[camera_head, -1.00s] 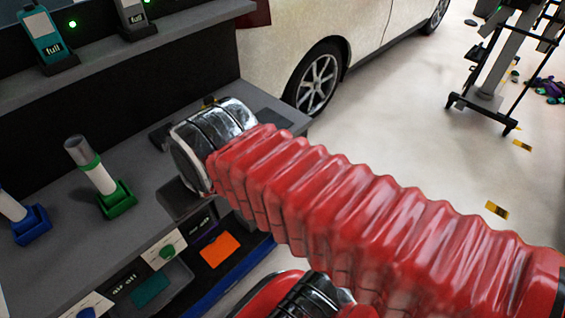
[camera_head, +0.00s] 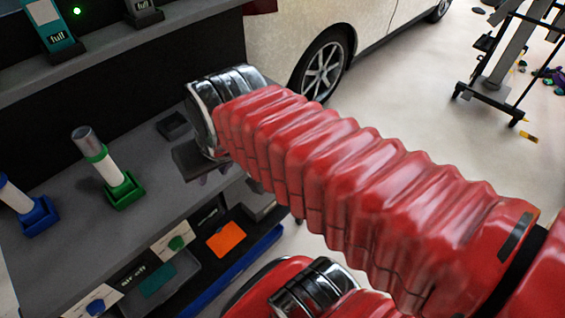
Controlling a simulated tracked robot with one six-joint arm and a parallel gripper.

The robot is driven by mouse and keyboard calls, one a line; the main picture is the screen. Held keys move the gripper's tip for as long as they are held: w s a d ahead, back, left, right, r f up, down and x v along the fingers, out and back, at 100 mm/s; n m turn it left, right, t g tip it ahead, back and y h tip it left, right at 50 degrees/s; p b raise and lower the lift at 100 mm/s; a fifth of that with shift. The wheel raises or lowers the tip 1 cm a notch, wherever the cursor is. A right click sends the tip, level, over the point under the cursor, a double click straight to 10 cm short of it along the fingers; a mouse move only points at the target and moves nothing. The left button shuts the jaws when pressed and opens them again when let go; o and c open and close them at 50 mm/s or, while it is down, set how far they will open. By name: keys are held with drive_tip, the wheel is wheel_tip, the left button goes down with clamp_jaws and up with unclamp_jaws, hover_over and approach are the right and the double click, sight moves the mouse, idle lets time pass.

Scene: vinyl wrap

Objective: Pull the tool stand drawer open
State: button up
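The tool stand (camera_head: 65,245) is the grey bench along the left. Below its top, on the front side, are open bays with a teal pad (camera_head: 157,279) and an orange pad (camera_head: 227,239). I cannot pick out the drawer or its handle for sure. My red ribbed arm reaches in from the right and ends in a black and chrome wrist above the stand's front edge. A dark grey block below the wrist looks like my gripper (camera_head: 203,164). Its fingers are mostly hidden, so I cannot tell whether they touch anything.
A green-based bottle (camera_head: 105,166) and a blue-based bottle (camera_head: 25,208) stand on the bench top. A small dark tray (camera_head: 173,125) lies behind my wrist. A white car (camera_head: 300,35) is parked behind.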

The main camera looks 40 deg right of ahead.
drive_tip(key=w+d+f+m+g, duration=0.1)
drive_tip(key=d+f+m, duration=0.3)
drive_tip(key=d, duration=0.5)
drive_tip(key=w+d+f+m+g, duration=0.1)
drive_tip(key=w+d+f+m, duration=0.1)
drive_tip(key=d+f+m, duration=0.3)
drive_tip(key=w+d+f+m+g, duration=0.1)
drive_tip(key=d+f+m, duration=0.4)
drive_tip(key=d, duration=0.8)
drive_tip(key=shift+w+d+f+m, duration=0.15)
drive_tip(key=shift+w+d+m, duration=0.05)
drive_tip(key=shift+w+m, duration=0.65)
drive_tip(key=shift+f, duration=0.1)
drive_tip(key=f, duration=0.4)
drive_tip(key=w+f, duration=0.1)
drive_tip(key=f, duration=0.4)
drive_tip(key=w+f, duration=0.1)
drive_tip(key=f, duration=0.3)
drive_tip(key=shift+w+f, duration=0.15)
drive_tip(key=shift+w, duration=0.05)
drive_tip(key=shift+c, duration=0.7)
clamp_jaws()
